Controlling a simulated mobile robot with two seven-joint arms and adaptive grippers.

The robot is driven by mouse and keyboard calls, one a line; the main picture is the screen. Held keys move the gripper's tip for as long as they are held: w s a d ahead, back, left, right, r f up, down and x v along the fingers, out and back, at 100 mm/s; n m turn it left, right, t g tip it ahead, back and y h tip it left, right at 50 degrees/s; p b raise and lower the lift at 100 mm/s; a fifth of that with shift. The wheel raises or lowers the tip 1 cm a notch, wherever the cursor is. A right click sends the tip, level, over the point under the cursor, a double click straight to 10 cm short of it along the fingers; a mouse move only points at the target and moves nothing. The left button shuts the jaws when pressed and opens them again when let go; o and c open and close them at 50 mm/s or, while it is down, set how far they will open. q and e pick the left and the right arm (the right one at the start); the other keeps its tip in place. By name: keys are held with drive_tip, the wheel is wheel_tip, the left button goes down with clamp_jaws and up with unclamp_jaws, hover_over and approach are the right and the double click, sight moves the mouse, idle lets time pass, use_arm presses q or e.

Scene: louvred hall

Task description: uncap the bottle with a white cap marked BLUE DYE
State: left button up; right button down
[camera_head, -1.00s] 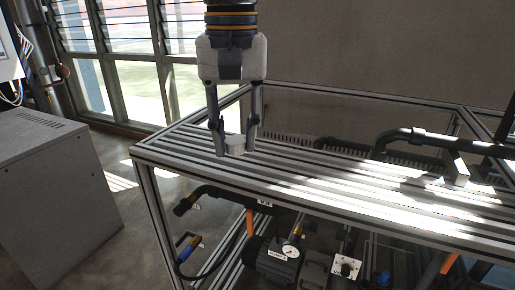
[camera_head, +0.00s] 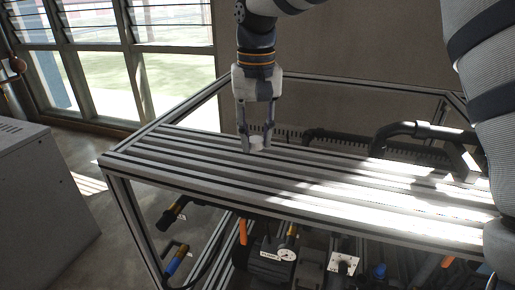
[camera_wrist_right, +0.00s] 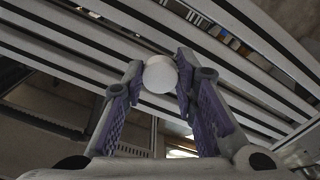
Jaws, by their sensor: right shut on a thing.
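My right gripper (camera_head: 256,146) points down over the slatted bench top (camera_head: 190,160). It is shut on a small white round piece (camera_head: 257,143), which looks like a white cap. In the right wrist view, the white piece (camera_wrist_right: 160,74) sits between the two fingertips, its round face showing. No bottle body and no BLUE DYE lettering can be made out in either view. I cannot tell whether the white piece touches the slats or hangs just above them. My left gripper is not in view.
The slats around the gripper are bare, with bright sun patches to the right. A black pipe (camera_head: 425,131) rises at the bench's right. A pump with a gauge (camera_head: 287,254) and fittings sit under the bench. A grey cabinet (camera_head: 40,200) stands at left.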

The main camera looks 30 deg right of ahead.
sight(258, 139)
drive_tip(key=shift+w+d+f, duration=0.1)
drive_tip(key=shift+d+f, duration=0.05)
drive_tip(key=shift+f, duration=0.8)
drive_tip(key=shift+w+d+f, duration=0.1)
drive_tip(key=shift+d+f, duration=0.05)
drive_tip(key=shift+f, duration=0.8)
drive_tip(key=shift+s, duration=0.1)
drive_tip(key=c, duration=1.3)
unclamp_jaws()
drive_tip(key=shift+f, duration=0.15)
